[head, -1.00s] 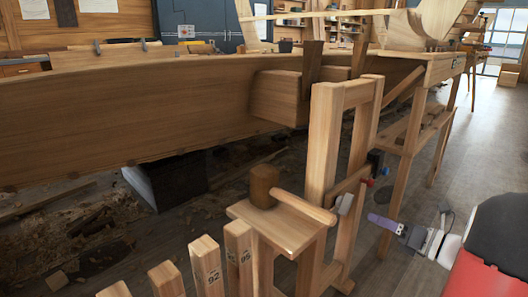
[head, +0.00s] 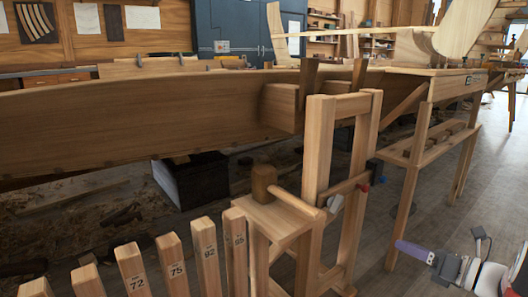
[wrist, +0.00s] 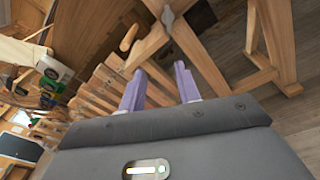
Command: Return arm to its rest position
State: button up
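My gripper (head: 412,251) shows at the lower right of the head view, out to the right of the wooden trestle stand (head: 318,150) and above the floor. In the wrist view my gripper (wrist: 160,86) has its two purple fingers apart with nothing between them. The stand's wooden legs and a grey knob (wrist: 168,16) lie beyond the fingertips, apart from them.
A long plank hull (head: 130,112) runs across the head view. Numbered posts (head: 172,262) stand at the lower left. A wooden bench (head: 425,135) stands behind my gripper. Open floor (head: 480,190) lies at the right.

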jog(key=s+a+r+n+g+h+p, duration=0.1)
jog(key=s+a+n+g+h+p, duration=0.1)
jog(key=s+a+n+g, duration=0.5)
jog(key=s+a+r+n+g+h+p, duration=0.1)
jog(key=s+a+n+g, duration=0.15)
jog(key=a+n, duration=0.75)
jog(key=s+a+r+n+t+h+p, duration=0.1)
jog(key=s+n+h, duration=0.7)
jog(key=n, duration=0.8)
notch_tip(320, 180, up, 2)
jog(key=s+t+p, duration=0.1)
jog(key=s+p, duration=0.1)
jog(key=s, duration=0.1)
jog(key=shift+h+p, duration=0.3)
